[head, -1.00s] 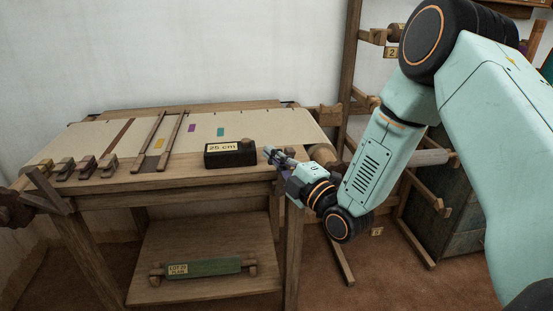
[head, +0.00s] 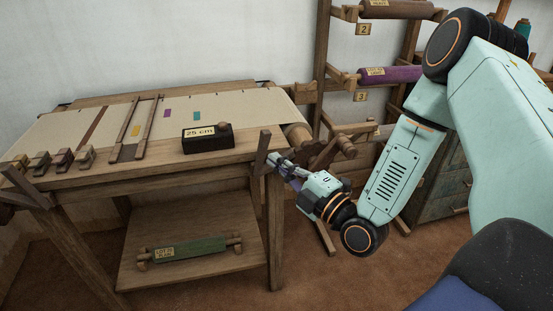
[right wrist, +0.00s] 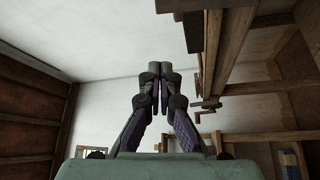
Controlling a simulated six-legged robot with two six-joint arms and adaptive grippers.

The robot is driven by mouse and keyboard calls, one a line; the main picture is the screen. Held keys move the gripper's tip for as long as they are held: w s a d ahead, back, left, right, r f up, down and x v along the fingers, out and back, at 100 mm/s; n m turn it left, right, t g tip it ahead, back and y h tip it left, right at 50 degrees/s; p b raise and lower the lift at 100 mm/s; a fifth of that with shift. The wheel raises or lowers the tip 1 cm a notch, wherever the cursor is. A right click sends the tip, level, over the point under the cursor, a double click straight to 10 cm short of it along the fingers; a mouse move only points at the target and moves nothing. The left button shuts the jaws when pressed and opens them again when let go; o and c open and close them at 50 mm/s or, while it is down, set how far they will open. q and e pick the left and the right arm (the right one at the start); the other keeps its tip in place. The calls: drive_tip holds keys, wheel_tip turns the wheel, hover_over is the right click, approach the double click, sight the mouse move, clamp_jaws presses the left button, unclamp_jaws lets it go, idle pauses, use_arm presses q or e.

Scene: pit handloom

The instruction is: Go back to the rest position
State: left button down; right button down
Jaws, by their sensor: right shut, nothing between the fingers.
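My right gripper (head: 274,159) is in front of the loom's right front post in the head view, just right of the table edge. Its fingers are shut and empty. In the right wrist view the two fingertips (right wrist: 154,72) meet, with the white wall and ceiling behind them. My left gripper is not in view.
The loom table (head: 150,176) carries cloth, a black box reading "25 cm" (head: 207,136) and several wooden blocks. A green roll (head: 190,248) lies on the lower shelf. A wooden rack with a purple roll (head: 392,75) stands behind my right arm. Brown floor is open below the arm.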

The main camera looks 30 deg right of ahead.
idle(0.4)
drive_tip(key=s+a+f+m+g+h, duration=0.1)
drive_tip(key=s+f+m+g, duration=0.35)
drive_tip(key=f+m, duration=0.35)
drive_tip(key=s+a+f+m+g+h, duration=0.1)
drive_tip(key=s+a+f+m+g, duration=0.15)
drive_tip(key=f+m+g, duration=0.5)
drive_tip(key=s+a+f+m+g+h, duration=0.1)
drive_tip(key=s+f+g, duration=0.2)
drive_tip(key=s, duration=0.9)
drive_tip(key=s+f+m+g+h, duration=0.1)
drive_tip(key=s+f+g, duration=0.3)
drive_tip(key=s+f, duration=0.4)
drive_tip(key=s, duration=0.4)
drive_tip(key=shift+a+f+m+h, duration=0.35)
drive_tip(key=shift+h, duration=0.05)
